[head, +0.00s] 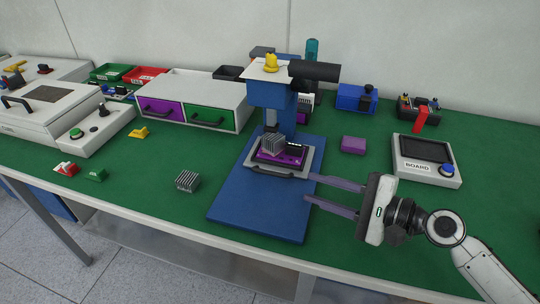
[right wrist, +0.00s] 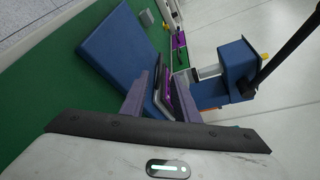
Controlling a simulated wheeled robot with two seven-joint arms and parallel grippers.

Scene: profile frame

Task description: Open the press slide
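The blue press (head: 272,94) stands on a blue base plate (head: 255,212). Its slide is a grey tray (head: 252,160) with a dark handle (head: 272,173) along its front edge. A purple board (head: 292,158) with a grey finned heat sink (head: 272,146) sits on the slide, under the press head. My right gripper (head: 310,188) is open, its two purple fingers pointing left over the plate, just right of the handle, and holding nothing. In the right wrist view the press (right wrist: 236,68) and slide lie beyond the fingers; contact with the handle is unclear. My left gripper is not in view.
A second finned heat sink (head: 187,181) lies left of the plate. A purple block (head: 353,145) and a grey BOARD device (head: 427,175) stand to the right. A cabinet with purple and green drawers (head: 207,117) is behind left.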

